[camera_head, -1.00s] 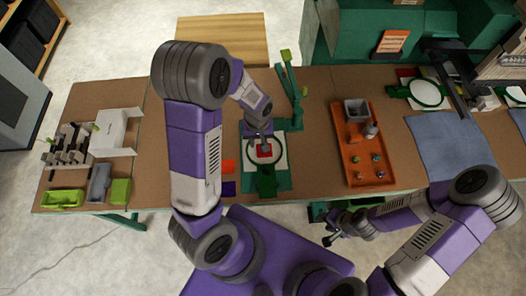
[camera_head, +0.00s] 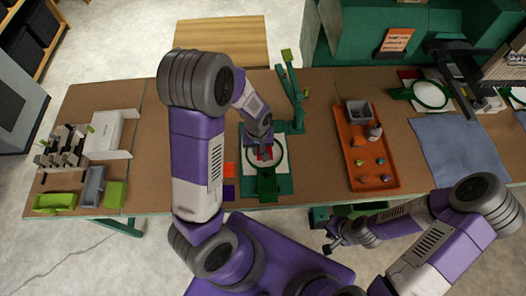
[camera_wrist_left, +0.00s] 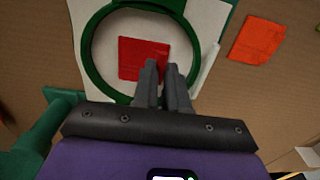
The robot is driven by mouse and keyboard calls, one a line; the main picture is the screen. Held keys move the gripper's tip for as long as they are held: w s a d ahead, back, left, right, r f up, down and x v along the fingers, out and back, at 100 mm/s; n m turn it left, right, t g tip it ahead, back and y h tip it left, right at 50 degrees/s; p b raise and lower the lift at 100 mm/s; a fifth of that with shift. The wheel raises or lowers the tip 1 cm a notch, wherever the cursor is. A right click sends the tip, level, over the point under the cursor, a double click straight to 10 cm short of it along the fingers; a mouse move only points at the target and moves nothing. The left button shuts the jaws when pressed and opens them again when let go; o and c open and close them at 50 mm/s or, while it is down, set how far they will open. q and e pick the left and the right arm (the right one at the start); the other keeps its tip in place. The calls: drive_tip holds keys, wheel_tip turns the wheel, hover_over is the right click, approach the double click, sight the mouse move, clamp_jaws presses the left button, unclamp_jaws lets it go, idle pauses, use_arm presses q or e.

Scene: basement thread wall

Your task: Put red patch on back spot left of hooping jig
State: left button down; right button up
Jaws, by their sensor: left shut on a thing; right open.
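The red patch (camera_head: 264,154) lies within the green hoop on the white sheet of the hooping jig (camera_head: 284,188). It also shows as a flat red square in the left wrist view (camera_wrist_left: 142,58). My left gripper (camera_head: 264,148) is over the hoop, its fingers shut on the near right edge of the patch; the fingertips also show in the left wrist view (camera_wrist_left: 160,85). In the head view the gripper partly hides the patch. My right gripper (camera_head: 330,247) is open and empty, off the table's front edge.
An orange patch (camera_head: 229,169) and a dark purple patch (camera_head: 229,190) lie left of the jig. My left arm covers the table further left. The jig's green upright arm (camera_head: 291,95) stands behind. An orange tray (camera_head: 357,178) with small items is to the right.

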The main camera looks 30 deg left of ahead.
use_arm(q)
drive_tip(key=shift+r, duration=0.15)
drive_tip(key=shift+r+p, duration=2.1)
drive_tip(key=shift+r, duration=0.25)
